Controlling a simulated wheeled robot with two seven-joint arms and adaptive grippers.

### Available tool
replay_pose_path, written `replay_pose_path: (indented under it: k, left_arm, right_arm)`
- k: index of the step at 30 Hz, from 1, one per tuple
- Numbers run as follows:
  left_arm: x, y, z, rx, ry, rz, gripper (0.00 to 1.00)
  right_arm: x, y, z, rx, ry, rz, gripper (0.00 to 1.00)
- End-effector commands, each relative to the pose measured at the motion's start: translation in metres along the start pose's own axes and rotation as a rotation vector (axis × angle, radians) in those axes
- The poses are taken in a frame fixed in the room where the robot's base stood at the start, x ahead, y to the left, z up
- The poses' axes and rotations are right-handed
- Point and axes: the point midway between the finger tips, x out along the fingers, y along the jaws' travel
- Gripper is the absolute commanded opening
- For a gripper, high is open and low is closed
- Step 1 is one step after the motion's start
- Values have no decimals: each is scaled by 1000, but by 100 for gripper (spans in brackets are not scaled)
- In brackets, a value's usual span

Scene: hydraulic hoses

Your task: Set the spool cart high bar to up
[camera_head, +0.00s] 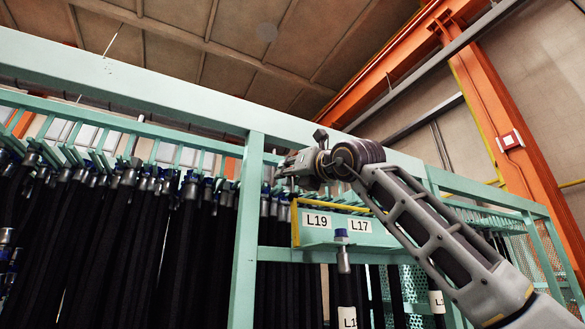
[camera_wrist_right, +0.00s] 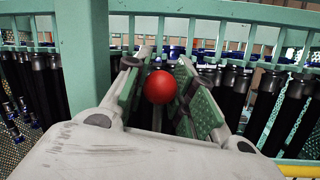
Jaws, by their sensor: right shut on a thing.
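My right gripper (camera_head: 287,168) is raised in front of the teal hose rack, near its upright post, with its fingers largely hidden by the wrist in the head view. In the right wrist view my right gripper (camera_wrist_right: 166,82) has its two green-padded fingers closed around a red ball knob (camera_wrist_right: 160,87). What the knob is fixed to is hidden, so I cannot tell whether it belongs to the spool cart high bar. My left gripper is not in view.
The teal rack (camera_head: 243,240) holds many black hoses (camera_head: 110,240) hanging in rows. A yellow-edged label panel (camera_head: 338,222) reading L19 and L17 is just below my right gripper. An orange steel column (camera_head: 500,120) stands behind at the right.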

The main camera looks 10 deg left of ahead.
Motion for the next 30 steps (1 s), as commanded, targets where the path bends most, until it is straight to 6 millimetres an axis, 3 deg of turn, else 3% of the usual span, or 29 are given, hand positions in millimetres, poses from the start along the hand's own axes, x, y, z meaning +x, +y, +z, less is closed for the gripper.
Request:
replay_pose_path:
  k: [13, 14, 19, 30]
  left_arm:
    - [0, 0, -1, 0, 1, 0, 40]
    - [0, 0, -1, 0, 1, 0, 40]
    - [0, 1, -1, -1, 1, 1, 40]
    - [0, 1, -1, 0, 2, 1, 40]
  right_arm:
    - [4, -3, -8, 2, 23, -7, 0]
    - [4, -3, -9, 3, 23, -7, 26]
    - [3, -2, -7, 2, 19, -6, 48]
    - [2, -1, -4, 1, 14, -3, 49]
